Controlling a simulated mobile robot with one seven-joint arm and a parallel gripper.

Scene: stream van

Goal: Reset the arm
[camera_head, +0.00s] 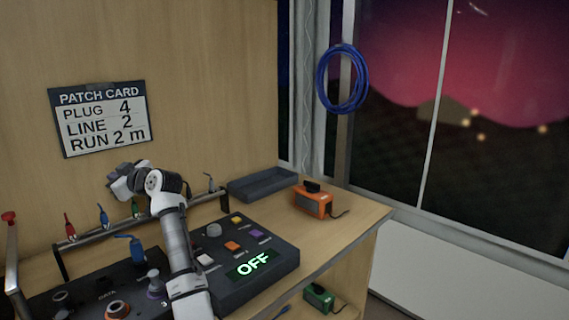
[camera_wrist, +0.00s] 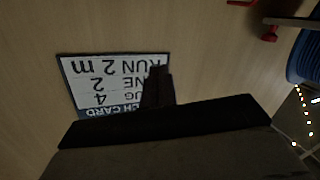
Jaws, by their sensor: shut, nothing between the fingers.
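My white and black arm rises over the desk in the head view, with its wrist bent toward the wooden back wall. My gripper (camera_head: 118,180) is in front of the wall, below the patch card (camera_head: 102,119), and apart from the desk. In the wrist view, my gripper (camera_wrist: 158,85) has its dark fingers together with nothing between them. They overlap the patch card (camera_wrist: 85,80), which appears upside down there and is partly hidden. The card reads PLUG 4, LINE 2, RUN 2 m.
Below my arm is a dark control panel (camera_head: 278,254) with a lit OFF display, buttons and knobs. A rail carries red, blue and green plugs (camera_head: 103,216). An orange box (camera_head: 312,201) and a grey tray (camera_head: 262,185) stand right. A blue cable coil (camera_head: 322,82) hangs by the window.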

